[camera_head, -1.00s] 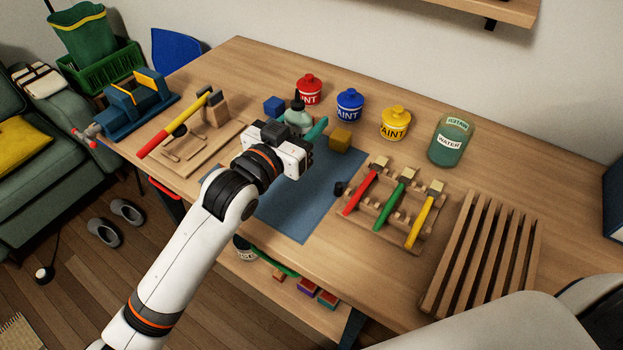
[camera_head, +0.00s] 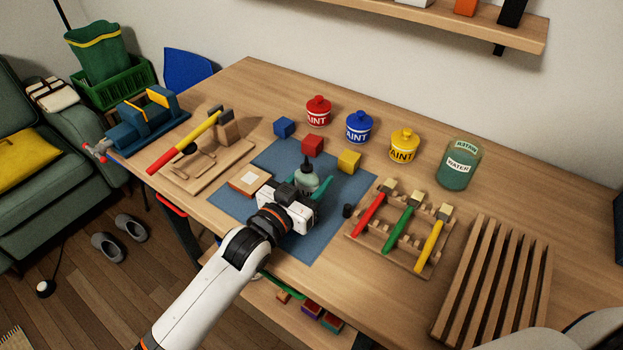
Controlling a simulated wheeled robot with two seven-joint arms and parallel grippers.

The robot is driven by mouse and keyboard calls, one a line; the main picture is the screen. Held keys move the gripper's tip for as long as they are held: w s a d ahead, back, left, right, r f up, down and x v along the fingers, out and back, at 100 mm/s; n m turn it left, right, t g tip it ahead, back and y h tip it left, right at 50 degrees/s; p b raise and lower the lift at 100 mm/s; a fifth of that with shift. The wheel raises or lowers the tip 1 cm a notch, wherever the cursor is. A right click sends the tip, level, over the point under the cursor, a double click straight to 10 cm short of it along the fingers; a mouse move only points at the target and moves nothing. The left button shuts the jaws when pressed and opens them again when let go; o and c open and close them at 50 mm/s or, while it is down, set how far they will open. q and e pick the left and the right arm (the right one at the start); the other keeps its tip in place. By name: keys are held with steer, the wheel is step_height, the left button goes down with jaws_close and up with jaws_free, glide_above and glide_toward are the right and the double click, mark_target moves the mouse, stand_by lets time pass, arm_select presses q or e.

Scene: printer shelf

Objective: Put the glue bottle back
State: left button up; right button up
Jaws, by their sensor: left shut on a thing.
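The glue bottle (camera_head: 306,178) is pale green with a dark pointed tip. It stands roughly upright above the blue mat (camera_head: 318,240), in the middle of the table. My left gripper (camera_head: 312,188) is shut on the bottle. Its white body hides the bottle's lower part, so I cannot tell whether the bottle touches the mat. One teal finger shows at the bottle's right side. My right gripper is not in view.
Red (camera_head: 312,146), blue (camera_head: 284,127) and yellow (camera_head: 349,161) cubes lie behind the bottle, with paint pots behind them. A brush rack (camera_head: 398,236) and small dark cylinder (camera_head: 347,211) are right. The mat's front is clear.

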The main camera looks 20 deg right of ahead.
arm_select(q)
steer(key=o, duration=0.7)
steer(key=shift+f, duration=0.15)
steer(key=shift+o, duration=0.3)
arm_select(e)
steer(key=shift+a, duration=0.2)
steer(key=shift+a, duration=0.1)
arm_select(q)
steer(key=v, duration=1.1)
steer(key=shift+s+a+r, duration=0.25)
steer(key=shift+s+a, duration=0.1)
steer(key=shift+a, duration=0.05)
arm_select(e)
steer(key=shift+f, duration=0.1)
